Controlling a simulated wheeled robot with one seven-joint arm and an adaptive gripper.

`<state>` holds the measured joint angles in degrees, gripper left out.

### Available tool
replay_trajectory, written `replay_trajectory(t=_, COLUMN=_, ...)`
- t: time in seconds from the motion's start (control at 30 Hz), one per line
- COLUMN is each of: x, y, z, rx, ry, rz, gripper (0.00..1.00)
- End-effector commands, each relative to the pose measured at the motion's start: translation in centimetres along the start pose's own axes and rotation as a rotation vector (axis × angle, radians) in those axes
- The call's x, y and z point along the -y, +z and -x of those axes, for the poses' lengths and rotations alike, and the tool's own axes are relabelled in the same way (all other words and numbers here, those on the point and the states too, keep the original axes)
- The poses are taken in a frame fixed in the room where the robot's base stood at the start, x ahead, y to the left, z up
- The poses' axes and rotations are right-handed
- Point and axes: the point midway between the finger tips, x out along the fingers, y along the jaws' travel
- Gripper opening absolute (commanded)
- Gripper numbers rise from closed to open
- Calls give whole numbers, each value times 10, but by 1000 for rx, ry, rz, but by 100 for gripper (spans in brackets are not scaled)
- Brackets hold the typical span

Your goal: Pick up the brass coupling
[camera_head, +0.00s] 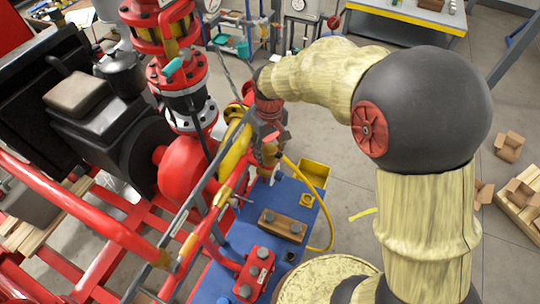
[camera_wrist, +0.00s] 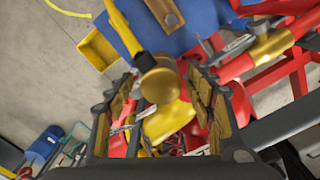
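A brass-coloured round fitting, which looks like the brass coupling (camera_wrist: 160,82), lies between the two fingers of my gripper (camera_wrist: 163,105) in the wrist view. The fingers are spread, with a visible gap on each side of the fitting. In the head view my gripper (camera_head: 270,132) points down over the blue deck, and a brass part (camera_head: 269,155) shows just below it. The gripper partly hides that part's upper end. I cannot tell from the head view whether the fingers touch it.
A yellow hose (camera_head: 328,225) curves beside the brass part. A yellow bin (camera_head: 314,173), a wooden block (camera_head: 282,224) and a red block (camera_head: 255,274) are on the blue deck (camera_head: 243,232). Red and yellow pipes and the red pump (camera_head: 190,172) crowd the left.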

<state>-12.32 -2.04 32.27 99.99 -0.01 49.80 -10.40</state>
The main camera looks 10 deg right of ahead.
Motion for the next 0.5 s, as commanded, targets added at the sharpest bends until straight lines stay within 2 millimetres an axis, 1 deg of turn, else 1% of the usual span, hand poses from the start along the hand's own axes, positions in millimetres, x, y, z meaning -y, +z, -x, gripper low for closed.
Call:
replay_trajectory(t=0.07, x=0, y=0, z=0, rx=0, ry=0, rz=0, gripper=48)
replay_trajectory(t=0.5, x=0, y=0, z=0, rx=0, ry=0, rz=0, gripper=23)
